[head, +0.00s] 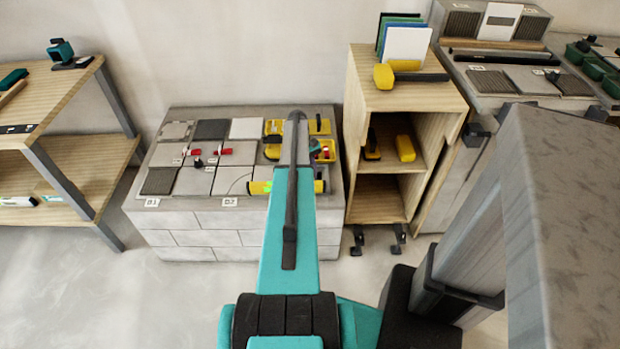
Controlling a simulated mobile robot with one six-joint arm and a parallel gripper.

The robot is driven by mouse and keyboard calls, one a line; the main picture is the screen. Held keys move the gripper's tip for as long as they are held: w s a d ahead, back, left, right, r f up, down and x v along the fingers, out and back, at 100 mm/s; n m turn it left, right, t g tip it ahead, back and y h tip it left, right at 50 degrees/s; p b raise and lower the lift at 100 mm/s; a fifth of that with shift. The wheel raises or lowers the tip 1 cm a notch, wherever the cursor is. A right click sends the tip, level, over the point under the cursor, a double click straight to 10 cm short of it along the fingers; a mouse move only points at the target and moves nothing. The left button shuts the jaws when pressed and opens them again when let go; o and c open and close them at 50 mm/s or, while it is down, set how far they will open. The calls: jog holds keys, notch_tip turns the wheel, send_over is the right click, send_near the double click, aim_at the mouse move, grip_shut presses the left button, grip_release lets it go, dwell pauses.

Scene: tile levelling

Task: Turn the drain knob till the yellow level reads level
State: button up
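The yellow level (257,187) lies across the front right of the tiled block, partly covered by my teal arm. A bright green patch shows on it, but its reading is too small to tell. A small black knob-like piece (198,163) stands among the middle tiles, with red pieces (223,151) nearby. I cannot tell which piece is the drain knob; it may be hidden behind my arm. My arm reaches over the right part of the block. My gripper is hidden behind it, so its opening and contact do not show.
The tiled block (180,219) carries grey, dark and white tiles, plus yellow trays at its back right. A wooden shelf (375,203) stands close on its right, with yellow items. A wooden bench (85,95) is at left. The floor in front is clear.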

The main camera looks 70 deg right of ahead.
jog(key=o, duration=1.1)
jog(key=shift+c, duration=0.2)
jog(key=shift+d+r, duration=0.1)
jog(key=shift+r, duration=0.05)
jog(key=v, duration=1.3)
jog(key=shift+w+r, duration=0.15)
jog(key=shift+r, duration=0.15)
